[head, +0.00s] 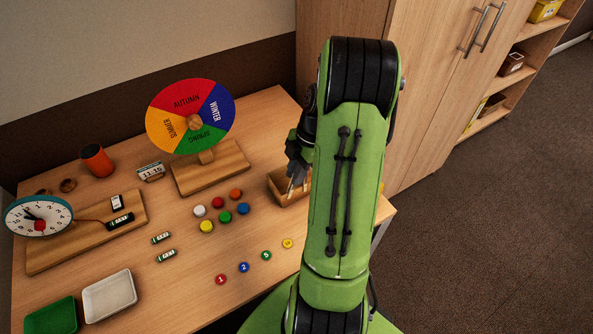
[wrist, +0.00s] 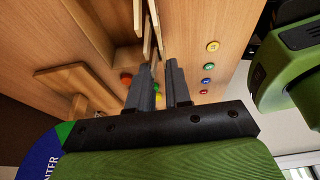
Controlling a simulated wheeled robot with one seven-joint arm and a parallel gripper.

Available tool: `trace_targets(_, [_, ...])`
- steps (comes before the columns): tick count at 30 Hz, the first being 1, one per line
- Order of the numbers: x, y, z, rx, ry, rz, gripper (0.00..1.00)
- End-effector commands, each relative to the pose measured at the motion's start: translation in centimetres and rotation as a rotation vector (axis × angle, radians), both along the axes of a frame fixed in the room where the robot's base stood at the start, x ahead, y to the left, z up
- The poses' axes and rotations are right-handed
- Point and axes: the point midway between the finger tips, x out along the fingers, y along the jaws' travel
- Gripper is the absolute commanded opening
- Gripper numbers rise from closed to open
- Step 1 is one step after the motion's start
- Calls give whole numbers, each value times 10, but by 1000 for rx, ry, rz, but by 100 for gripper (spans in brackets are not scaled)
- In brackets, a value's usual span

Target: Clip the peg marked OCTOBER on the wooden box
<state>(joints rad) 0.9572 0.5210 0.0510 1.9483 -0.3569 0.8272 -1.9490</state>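The wooden box (head: 283,192) is a small open tray near the table's right edge, partly hidden behind my arm. Pale narrow wooden pieces that look like pegs stand at it (head: 291,187). They also show in the wrist view (wrist: 147,46), just beyond my fingertips. No marking can be read on them, so I cannot tell which is OCTOBER. My gripper (wrist: 159,66) is open, with a clear gap between its dark fingers. The end of one pale piece shows near this gap; nothing is visibly clamped. In the head view my gripper (head: 297,165) is over the box, its fingertips mostly hidden.
The season wheel (head: 193,122) stands on a wooden base (head: 222,172) left of the box. Several coloured knobs (head: 225,217) and numbered discs (head: 243,267) lie in front. A clock (head: 38,215), white tray (head: 109,296) and green tray (head: 50,317) are at left. A cabinet (head: 430,80) stands behind.

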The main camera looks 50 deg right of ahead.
Motion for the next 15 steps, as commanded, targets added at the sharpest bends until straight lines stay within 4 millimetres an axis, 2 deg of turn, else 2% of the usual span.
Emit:
trace_targets(1, [0,0,0,0,0,0,22])
trace_targets(4, [0,0,0,0,0,0,38])
trace_targets(12, [0,0,1,0,0,0,38])
trace_targets(15, [-1,-3,10,-2,-2,-2,38])
